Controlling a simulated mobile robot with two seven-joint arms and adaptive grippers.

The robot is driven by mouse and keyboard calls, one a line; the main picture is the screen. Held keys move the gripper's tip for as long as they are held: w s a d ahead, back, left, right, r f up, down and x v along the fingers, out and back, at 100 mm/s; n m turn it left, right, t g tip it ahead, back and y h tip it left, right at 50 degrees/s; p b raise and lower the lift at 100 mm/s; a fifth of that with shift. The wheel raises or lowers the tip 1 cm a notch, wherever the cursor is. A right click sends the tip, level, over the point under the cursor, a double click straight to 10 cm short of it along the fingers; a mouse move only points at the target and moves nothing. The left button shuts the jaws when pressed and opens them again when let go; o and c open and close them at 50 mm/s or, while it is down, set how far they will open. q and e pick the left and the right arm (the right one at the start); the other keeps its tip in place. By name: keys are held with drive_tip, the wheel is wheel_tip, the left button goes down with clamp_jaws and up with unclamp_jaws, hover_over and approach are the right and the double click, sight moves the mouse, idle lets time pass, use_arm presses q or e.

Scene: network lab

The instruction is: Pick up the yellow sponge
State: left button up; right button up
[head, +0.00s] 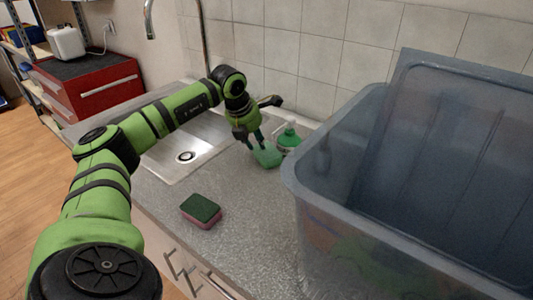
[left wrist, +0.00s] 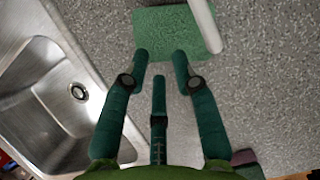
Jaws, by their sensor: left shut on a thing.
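A flat green-topped sponge (head: 268,158) is at my left gripper on the grey counter beside the sink; no yellow shows on it. In the left wrist view the sponge (left wrist: 168,30) shows as a green rectangle at the fingertips. My left gripper (head: 256,143) points down and is shut on this sponge, and the fingers (left wrist: 161,55) stand apart across it. I cannot tell whether it touches the counter. A second sponge (head: 201,209), dark green on top and pink below, lies nearer on the counter. My right gripper is not in view.
A large grey-blue bin (head: 310,205) fills the right side. The steel sink (head: 205,143) lies to the left. The counter between the pink sponge and bin is clear.

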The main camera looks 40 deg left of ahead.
use_arm(q)
drive_tip(key=a, duration=0.3)
drive_tip(key=s+a+b, duration=0.1)
drive_tip(key=a, duration=0.7)
drive_tip(key=shift+s+a+b, duration=0.1)
drive_tip(key=shift+s+b, duration=0.05)
drive_tip(key=shift+b, duration=0.2)
clamp_jaws()
drive_tip(key=shift+s+a, duration=0.15)
drive_tip(key=shift+a, duration=1.05)
drive_tip(key=o, duration=1.5)
unclamp_jaws()
